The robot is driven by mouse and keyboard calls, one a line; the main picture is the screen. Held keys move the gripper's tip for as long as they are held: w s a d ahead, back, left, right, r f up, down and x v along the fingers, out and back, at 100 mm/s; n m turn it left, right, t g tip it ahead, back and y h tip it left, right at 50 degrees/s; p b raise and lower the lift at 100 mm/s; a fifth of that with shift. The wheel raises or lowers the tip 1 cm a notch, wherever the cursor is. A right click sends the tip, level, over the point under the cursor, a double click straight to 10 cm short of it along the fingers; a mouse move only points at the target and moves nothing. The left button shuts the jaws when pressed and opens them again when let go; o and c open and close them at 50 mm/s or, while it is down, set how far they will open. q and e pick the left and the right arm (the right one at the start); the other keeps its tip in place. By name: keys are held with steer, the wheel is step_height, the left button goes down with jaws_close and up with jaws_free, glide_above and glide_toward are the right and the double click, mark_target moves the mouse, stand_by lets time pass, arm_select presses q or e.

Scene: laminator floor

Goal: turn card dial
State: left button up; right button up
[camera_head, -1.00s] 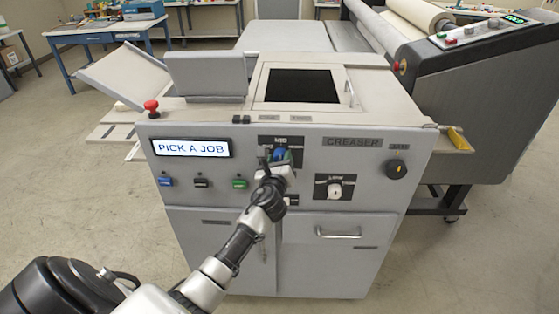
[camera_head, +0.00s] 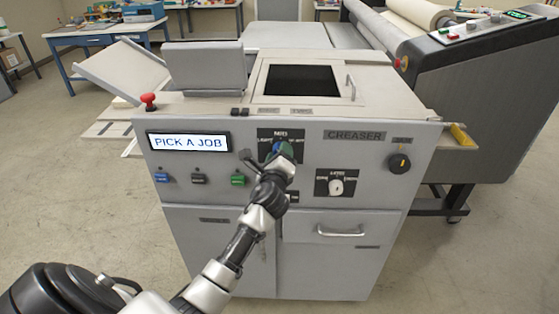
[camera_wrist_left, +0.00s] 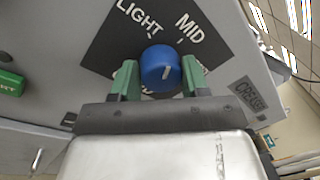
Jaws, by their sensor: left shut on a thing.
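The card dial is a blue round knob (camera_wrist_left: 158,66) with a white mark on its face. It sits on a black plate (camera_wrist_left: 110,47) lettered LIGHT and MID in the wrist view; a third label is hidden. The mark slants up and right, on the MID side. My left gripper (camera_wrist_left: 160,80) has its green fingers on both sides of the knob and is shut on it. In the head view my left gripper (camera_head: 283,151) reaches the dial on the front panel and covers part of it. My right gripper is not in view.
The creaser's front (camera_head: 300,185) also bears a lit screen reading PICK A JOB (camera_head: 188,142), several small buttons, a white knob (camera_head: 336,187) and a black knob (camera_head: 399,163). A red button (camera_head: 149,101) stands at the top left. Floor is free at the left.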

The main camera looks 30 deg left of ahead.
arm_select(q)
steer(key=n+b, duration=0.4)
steer(key=n, duration=0.3)
steer(key=shift+f+y, duration=0.1)
steer(key=shift+y, duration=0.3)
steer(key=o, duration=0.9)
steer(key=shift+d, duration=0.1)
steer(key=b+v, duration=0.1)
steer(key=v, duration=0.9)
steer(key=shift+s+d+b, duration=0.15)
steer(key=shift+s+b, duration=0.2)
steer(key=shift+b, duration=0.05)
